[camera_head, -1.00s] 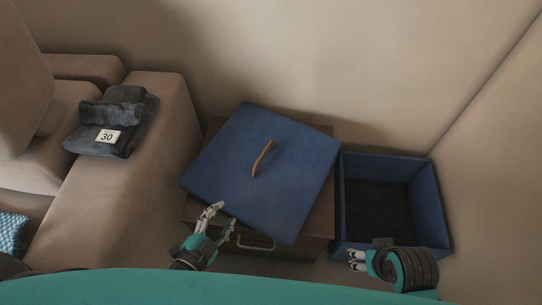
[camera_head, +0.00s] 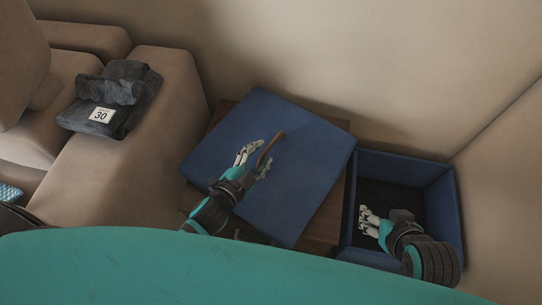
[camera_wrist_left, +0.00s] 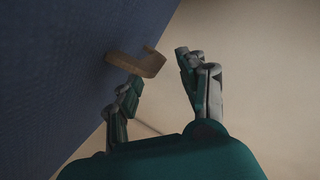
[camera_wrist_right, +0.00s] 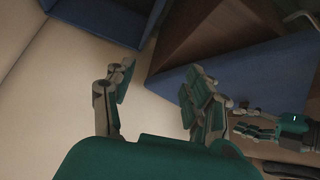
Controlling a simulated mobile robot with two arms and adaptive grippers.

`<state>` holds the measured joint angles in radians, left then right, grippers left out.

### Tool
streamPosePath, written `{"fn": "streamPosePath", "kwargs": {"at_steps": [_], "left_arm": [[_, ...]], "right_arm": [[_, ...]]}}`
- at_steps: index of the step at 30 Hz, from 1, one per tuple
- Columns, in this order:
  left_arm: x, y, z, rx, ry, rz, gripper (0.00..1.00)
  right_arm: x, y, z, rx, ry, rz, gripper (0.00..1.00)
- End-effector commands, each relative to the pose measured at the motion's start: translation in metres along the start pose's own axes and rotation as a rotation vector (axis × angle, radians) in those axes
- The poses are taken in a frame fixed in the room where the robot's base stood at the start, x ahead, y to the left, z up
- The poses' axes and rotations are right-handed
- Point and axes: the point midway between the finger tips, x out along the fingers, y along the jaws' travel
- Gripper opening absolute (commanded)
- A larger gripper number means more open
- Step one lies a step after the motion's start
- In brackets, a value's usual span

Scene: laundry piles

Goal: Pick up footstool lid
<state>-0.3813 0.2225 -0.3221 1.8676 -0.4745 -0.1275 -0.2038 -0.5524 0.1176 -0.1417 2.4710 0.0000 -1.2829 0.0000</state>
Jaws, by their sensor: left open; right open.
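The footstool lid (camera_head: 302,170) is a flat blue square with a tan strap handle (camera_head: 270,147). It lies skewed on top of a brown wooden side table. My left gripper (camera_head: 255,160) is open over the lid, its fingers just beside the handle. In the left wrist view the handle (camera_wrist_left: 137,64) is just ahead of the open fingers (camera_wrist_left: 160,75), with nothing between them. The open footstool box (camera_head: 459,215), blue with a dark inside, stands right of the table. My right gripper (camera_head: 368,220) is open and empty at the box's near left part; the right wrist view shows its spread fingers (camera_wrist_right: 158,90).
A tan sofa (camera_head: 120,175) stands at the left, with folded dark jeans (camera_head: 130,85) tagged 30 on its arm. The wooden table (camera_head: 335,215) shows beneath the lid. Walls close in behind and at the right.

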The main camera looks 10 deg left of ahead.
Motion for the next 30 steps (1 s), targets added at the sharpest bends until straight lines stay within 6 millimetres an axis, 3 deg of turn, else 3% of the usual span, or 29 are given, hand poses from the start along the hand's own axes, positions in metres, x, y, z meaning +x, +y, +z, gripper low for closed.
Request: {"fn": "streamPosePath", "kwargs": {"at_steps": [8,19,30], "left_arm": [[0.015,0.002,0.000,-0.001,0.002,0.000,0.42],[0.053,0.007,0.001,-0.001,0.001,0.000,0.42],[0.058,0.006,0.000,-0.001,0.000,0.001,0.40]], "right_arm": [[0.005,-0.003,-0.021,-0.002,0.104,-0.006,0.54],[0.000,-0.012,-0.086,-0.007,0.435,-0.025,0.54],[-0.004,-0.013,-0.096,-0.007,0.482,-0.028,0.54]]}}
